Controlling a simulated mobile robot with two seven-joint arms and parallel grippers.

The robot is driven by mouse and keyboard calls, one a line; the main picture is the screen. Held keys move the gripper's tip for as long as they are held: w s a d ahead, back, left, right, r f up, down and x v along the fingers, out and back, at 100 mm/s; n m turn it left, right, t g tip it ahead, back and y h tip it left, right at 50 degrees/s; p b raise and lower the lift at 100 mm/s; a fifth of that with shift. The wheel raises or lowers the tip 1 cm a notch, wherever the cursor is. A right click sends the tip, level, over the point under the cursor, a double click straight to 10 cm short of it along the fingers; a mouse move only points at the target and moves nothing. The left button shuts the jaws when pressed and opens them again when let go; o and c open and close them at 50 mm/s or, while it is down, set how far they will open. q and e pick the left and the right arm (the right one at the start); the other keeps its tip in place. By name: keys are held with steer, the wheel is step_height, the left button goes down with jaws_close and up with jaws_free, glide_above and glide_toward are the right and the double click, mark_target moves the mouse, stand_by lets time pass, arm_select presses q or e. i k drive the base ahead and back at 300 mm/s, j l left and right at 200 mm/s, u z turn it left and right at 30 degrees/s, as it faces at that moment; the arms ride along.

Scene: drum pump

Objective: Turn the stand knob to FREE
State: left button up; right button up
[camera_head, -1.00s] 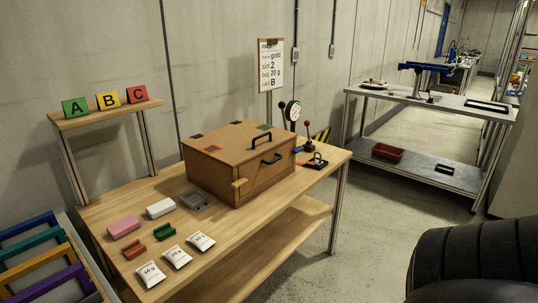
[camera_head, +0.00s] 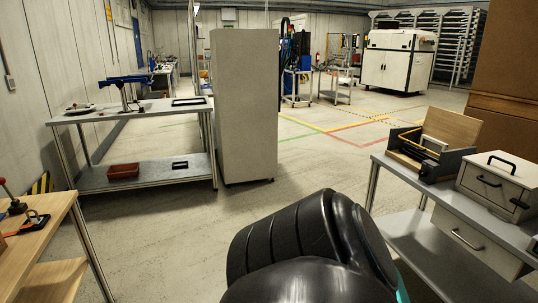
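A blue device on an upright post (camera_head: 126,90) stands on the metal table (camera_head: 98,115) at the left. It may be the stand; it is far off, and no knob or FREE mark can be made out on it. Neither of my grippers is in view. A large black rounded part of my own body fills the bottom middle and hides the floor there.
A wooden table (camera_head: 52,232) is at the lower left. A tall grey cabinet (camera_head: 245,105) stands right of the metal table. At the right, a grey workbench (camera_head: 408,180) carries an open box (camera_head: 430,142) and a drawer unit (camera_head: 492,185). The middle floor is open.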

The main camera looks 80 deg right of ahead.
mark_target(423, 173)
steer(key=z, duration=3.7)
steer(key=i+j+z, duration=0.1)
steer(key=i+j, duration=0.25)
steer(key=i+j+z, duration=0.1)
steer(key=i+j, duration=0.2)
steer(key=i+j+z, duration=0.1)
steer(key=i+j, duration=0.2)
steer(key=i+j+z, duration=0.1)
steer(key=i+j, duration=0.2)
steer(key=j, duration=0.25)
steer(key=i+j+z, duration=0.1)
steer(key=i+j, duration=0.2)
steer(key=i+j+z, duration=0.1)
steer(key=i+j, duration=0.15)
steer(key=j, duration=0.3)
steer(key=i+j+z, duration=0.1)
steer(key=i+j, duration=0.15)
steer(key=j, duration=0.25)
steer(key=i+j+z, duration=0.1)
steer(key=i+j, duration=0.15)
steer(key=j, duration=0.2)
